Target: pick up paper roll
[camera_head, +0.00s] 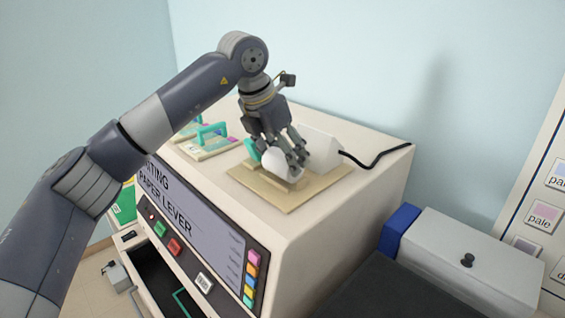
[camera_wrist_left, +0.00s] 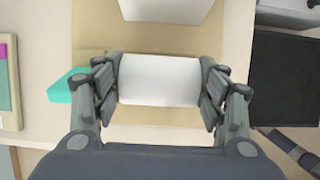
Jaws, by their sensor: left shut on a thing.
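The white paper roll (camera_head: 281,163) is on top of the cream machine, above a tan board (camera_head: 290,199). My left gripper (camera_head: 279,158) comes down on it from above. In the left wrist view the paper roll (camera_wrist_left: 160,81) lies crosswise between the two fingers of my left gripper (camera_wrist_left: 160,88), with a finger against each end. The gripper is shut on the roll. In the head view the fingers hide part of it. I cannot tell whether the roll touches the board. My right gripper does not show clearly.
A white block (camera_head: 318,146) with a black cable stands just behind the roll. A teal piece (camera_wrist_left: 67,86) lies beside the left finger. Flat pieces with a teal handle (camera_head: 211,131) lie at the machine's left. A grey box (camera_head: 468,262) stands at right.

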